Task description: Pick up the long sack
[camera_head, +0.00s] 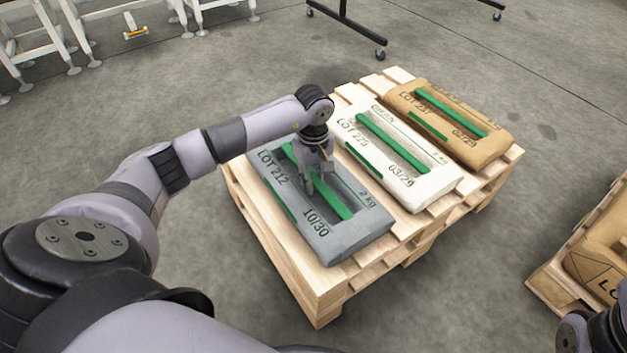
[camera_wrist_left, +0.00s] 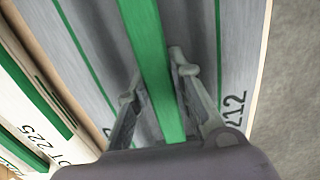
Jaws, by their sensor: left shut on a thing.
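A grey sack (camera_head: 345,235) marked LOT 212 lies flat on the near end of a wooden pallet (camera_head: 318,302), with a raised green strip (camera_head: 335,200) along its top. My left gripper (camera_head: 314,186) is over the sack, pointing down, with its fingers around the strip. In the left wrist view the fingers (camera_wrist_left: 160,86) are on both sides of the green strip (camera_wrist_left: 152,45), shut on it. The grey sack (camera_wrist_left: 95,35) still appears to rest on the pallet. My right gripper's fingers are not visible; only part of my right arm shows at the lower right.
A white sack (camera_head: 385,180) marked LOT 225 lies close beside the grey one, and a brown sack (camera_head: 480,150) lies beyond it. A second pallet (camera_head: 547,285) with a brown sack (camera_head: 588,262) stands at the right. Bare floor separates the pallets.

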